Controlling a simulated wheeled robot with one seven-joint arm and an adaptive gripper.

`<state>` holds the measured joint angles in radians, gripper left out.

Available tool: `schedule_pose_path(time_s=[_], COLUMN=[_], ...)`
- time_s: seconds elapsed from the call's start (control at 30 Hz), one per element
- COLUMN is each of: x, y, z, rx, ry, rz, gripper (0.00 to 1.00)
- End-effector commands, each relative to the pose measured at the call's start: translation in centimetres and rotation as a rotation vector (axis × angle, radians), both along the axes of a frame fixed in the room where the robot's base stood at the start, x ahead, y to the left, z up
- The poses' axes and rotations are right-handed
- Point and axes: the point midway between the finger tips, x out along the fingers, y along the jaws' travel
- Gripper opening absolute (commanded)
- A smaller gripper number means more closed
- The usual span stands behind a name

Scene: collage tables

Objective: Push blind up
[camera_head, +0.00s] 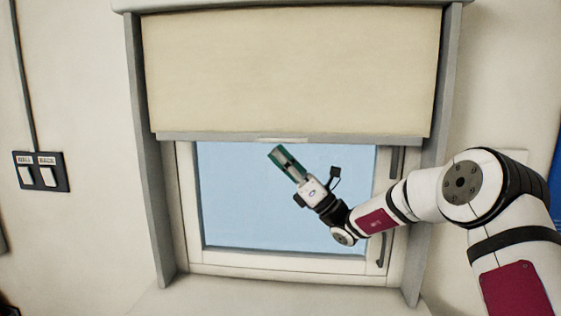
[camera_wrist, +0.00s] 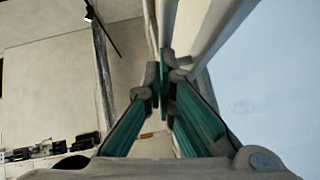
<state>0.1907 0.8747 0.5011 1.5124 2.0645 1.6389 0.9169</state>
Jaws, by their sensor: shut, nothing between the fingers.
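The beige roller blind (camera_head: 290,70) hangs over the upper part of the window. Its grey bottom bar (camera_head: 220,137) has a small pale tab (camera_head: 283,140) near the middle. My gripper (camera_head: 275,152) is shut and empty, with its green fingertips a little below the bar and near the tab in the picture. I cannot tell whether the fingertips touch the bar. In the wrist view, the green fingers (camera_wrist: 163,90) come together at the tips, close to a pale edge that may be part of the window frame. The blind is not clearly seen there.
The window pane (camera_head: 240,210) is uncovered below the blind. Grey side posts (camera_head: 150,190) flank it. A dark window handle (camera_head: 383,248) is at the right of the frame. Wall switches (camera_head: 40,172) are at the far left. A sill (camera_head: 270,298) runs below.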

Motion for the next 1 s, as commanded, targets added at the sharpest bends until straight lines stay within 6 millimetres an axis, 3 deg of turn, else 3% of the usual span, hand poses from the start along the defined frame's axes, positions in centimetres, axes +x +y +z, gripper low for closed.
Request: schedule_pose_path(time_s=[0.27, 0.7, 1.0], x=[-0.3, -0.2, -0.1], y=[-0.1, -0.1, 0.0], z=[7.1, 21.4, 27.3], rx=[0.005, 0.006, 0.005], ry=[-0.012, -0.013, -0.009], rz=[-0.003, -0.003, -0.002], gripper=[0.0, 0.0, 0.0])
